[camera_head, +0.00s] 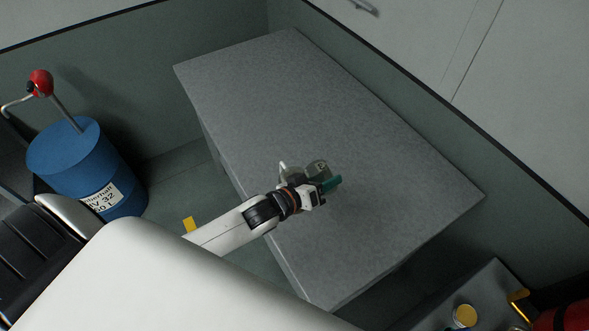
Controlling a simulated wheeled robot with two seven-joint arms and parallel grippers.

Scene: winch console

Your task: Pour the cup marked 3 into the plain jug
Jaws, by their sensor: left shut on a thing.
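My left gripper (322,186) reaches in over the grey table and is shut on a small grey cup (319,167). The cup has a dark mark on its side that looks like a 3, turned sideways. A pale curved piece, like a handle, shows at the left of the cup; I cannot tell what it belongs to. The gripper hides the cup's lower part, and I cannot tell whether it touches the table. I cannot make out a plain jug. My right gripper is not in view.
The grey table (290,90) is bare elsewhere. A blue drum (75,155) with a red-topped hand pump (41,83) stands at the left. At the lower right, a dark surface holds a yellow-topped round thing (464,316), near a red cylinder (570,318). Green walls enclose the back.

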